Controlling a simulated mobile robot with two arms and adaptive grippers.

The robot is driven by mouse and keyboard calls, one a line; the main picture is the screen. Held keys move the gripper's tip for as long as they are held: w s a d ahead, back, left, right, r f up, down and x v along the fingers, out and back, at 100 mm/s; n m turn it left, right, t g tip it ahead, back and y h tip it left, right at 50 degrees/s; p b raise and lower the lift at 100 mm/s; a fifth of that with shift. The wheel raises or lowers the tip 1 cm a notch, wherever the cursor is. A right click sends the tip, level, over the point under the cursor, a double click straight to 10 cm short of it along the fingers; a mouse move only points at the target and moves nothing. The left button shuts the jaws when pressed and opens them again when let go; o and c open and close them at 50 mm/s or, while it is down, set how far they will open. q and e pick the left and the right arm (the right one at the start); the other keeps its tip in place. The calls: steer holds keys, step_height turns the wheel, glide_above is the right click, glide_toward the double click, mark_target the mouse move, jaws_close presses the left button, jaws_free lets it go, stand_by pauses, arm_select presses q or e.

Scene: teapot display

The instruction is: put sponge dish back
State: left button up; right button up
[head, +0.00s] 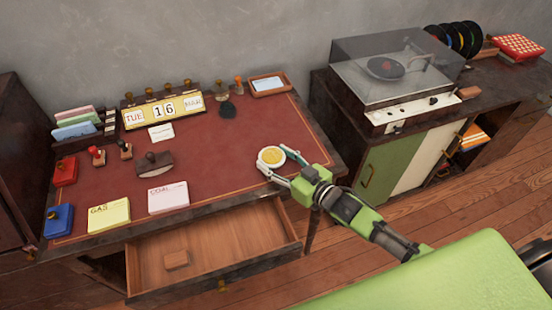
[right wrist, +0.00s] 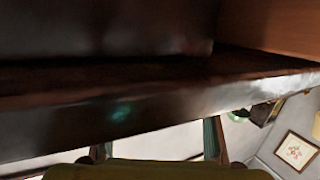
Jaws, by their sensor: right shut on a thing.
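The sponge dish (head: 271,156), a small round white dish with a yellow sponge in it, is at the right part of the red desk top in the head view. My right gripper (head: 275,160) is shut on it, with one finger on each side of the rim. The dish looks about level. I cannot tell whether it touches the desk or is held just above it. The right wrist view shows a dark wooden edge close up and parts of my fingers; the dish cannot be made out there. My left gripper is not in view.
The desk (head: 225,150) holds a calendar (head: 163,110), a wooden blotter (head: 155,165), card stacks (head: 168,197), stamps, and a small tray (head: 268,84) at the back. An open drawer (head: 212,252) juts from the front. The desk's middle is clear. A record player (head: 390,70) stands right.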

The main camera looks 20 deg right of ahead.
steer(key=shift+f, duration=0.1)
steer(key=o, duration=1.2)
steer(key=shift+f, duration=0.1)
steer(key=shift+o, duration=0.2)
